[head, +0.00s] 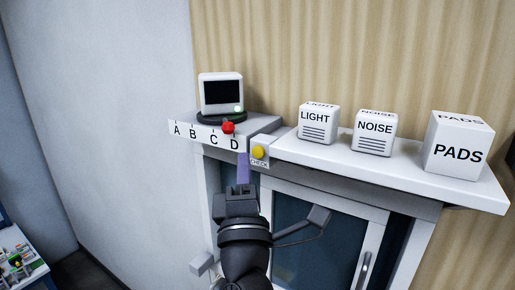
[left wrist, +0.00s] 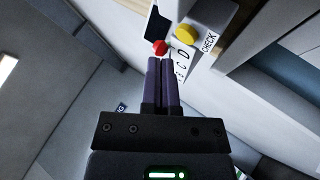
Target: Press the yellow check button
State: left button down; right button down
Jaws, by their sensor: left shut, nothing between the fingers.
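The yellow check button (head: 258,152) sits on a small white block labelled CHECK at the front edge of the shelf. It also shows in the left wrist view (left wrist: 186,34), right of and beyond the fingertips. My left gripper (head: 243,160) is shut and empty, its purple fingers pointing up just left of and below the button in the head view. In the left wrist view the gripper (left wrist: 161,62) has its fingers together, tips near the red knob and apart from the yellow button. My right gripper is not in view.
A red knob (head: 228,127) sits by the A B C D strip (head: 190,131), close to the fingers. A small monitor (head: 221,94) stands behind it. LIGHT (head: 318,122), NOISE (head: 374,133) and PADS (head: 458,146) boxes stand on the white shelf (head: 325,154).

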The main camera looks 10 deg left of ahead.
pick_arm(q)
jog(key=s, duration=0.2)
jog(key=s+a+p, duration=0.1)
jog(key=shift+s+a, duration=0.15)
jog(key=shift+s, duration=0.25)
notch_tip(320, 180, down, 45)
jog(key=w+d+m+g+h+b, duration=0.3)
jog(key=m+g+h+b, duration=0.4)
jog(key=m+b, duration=0.9)
jog(key=s+a+f+m+g+h+b, duration=0.1)
jog(key=s+f+m+g+b, duration=0.25)
jog(key=f, duration=0.95)
jog(key=s+a+f+m+g+h+b, duration=0.15)
jog(key=s+f+b, duration=0.35)
jog(key=f, duration=0.7)
jog(key=s+a+f+m+g+y+b, duration=0.1)
jog(key=s+a+f+g+b, duration=0.1)
jog(key=s+f, duration=0.6)
jog(key=s+a+f+m+g+y+b, duration=0.1)
jog(key=s+f+g+b, duration=0.3)
jog(key=s+f, duration=0.4)
jog(key=s+a+f+m+g+y+b, duration=0.1)
jog(key=s+a+f+g+b, duration=0.2)
jog(key=s+f, duration=0.5)
jog(key=s+a+g, duration=0.1)
jog(key=s+g, duration=0.1)
jog(key=s, duration=0.4)
jog(key=shift+s+f+m+y, duration=0.2)
jog(key=shift+f+m+y, duration=0.05)
jog(key=shift+m+y, duration=0.15)
